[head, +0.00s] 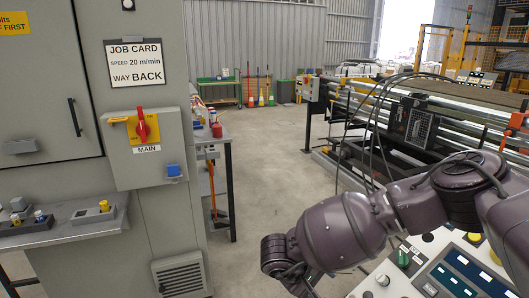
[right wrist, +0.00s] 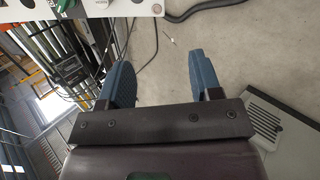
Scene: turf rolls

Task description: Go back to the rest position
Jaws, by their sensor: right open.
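My right arm (head: 345,230) comes in from the right in the head view and bends down in front of a control panel (head: 384,281). Its wrist end hangs low near the bottom middle, and the fingers are not clear there. In the right wrist view my right gripper (right wrist: 160,75) is open, with two blue fingers wide apart and only bare floor between them. It touches nothing that I can see. My left gripper is in neither view.
A grey cabinet (head: 168,222) with a red main switch (head: 144,127) and a job card (head: 136,62) stands at left. A shelf (head: 66,219) juts from it. A roller machine (head: 400,125) with hanging cables stands at right. The concrete floor (head: 262,190) between is clear.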

